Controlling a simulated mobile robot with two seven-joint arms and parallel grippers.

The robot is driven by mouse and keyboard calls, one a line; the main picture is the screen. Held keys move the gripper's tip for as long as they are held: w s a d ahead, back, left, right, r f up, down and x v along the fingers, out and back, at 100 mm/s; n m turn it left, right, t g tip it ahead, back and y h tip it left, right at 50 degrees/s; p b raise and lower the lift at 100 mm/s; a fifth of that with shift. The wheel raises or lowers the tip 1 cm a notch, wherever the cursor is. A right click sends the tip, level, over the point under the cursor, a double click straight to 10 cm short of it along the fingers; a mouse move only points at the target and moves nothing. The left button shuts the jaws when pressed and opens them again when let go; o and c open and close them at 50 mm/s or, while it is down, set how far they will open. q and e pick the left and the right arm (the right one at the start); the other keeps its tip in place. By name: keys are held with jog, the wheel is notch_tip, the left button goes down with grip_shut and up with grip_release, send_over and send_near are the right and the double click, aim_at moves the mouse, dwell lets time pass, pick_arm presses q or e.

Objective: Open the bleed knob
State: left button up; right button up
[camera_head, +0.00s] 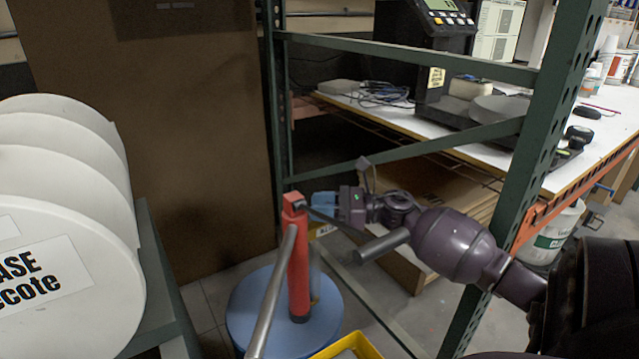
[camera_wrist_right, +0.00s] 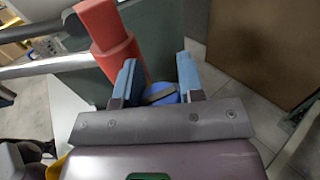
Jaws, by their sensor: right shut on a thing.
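A red pump column (camera_head: 299,265) stands upright on a blue drum (camera_head: 265,325), with a grey bar handle (camera_head: 385,245) at its right. My right gripper (camera_head: 325,203) reaches in from the right, with its blue fingers close beside the pump's top. In the right wrist view, the gripper (camera_wrist_right: 158,85) has its fingers on either side of a small dark bar, apparently the bleed knob (camera_wrist_right: 160,95), with blue behind it. The red pump (camera_wrist_right: 110,40) is to the left of the fingers. The knob is mostly hidden by the fingers in the head view. My left gripper is out of view.

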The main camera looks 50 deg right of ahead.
jog(key=o, duration=0.9)
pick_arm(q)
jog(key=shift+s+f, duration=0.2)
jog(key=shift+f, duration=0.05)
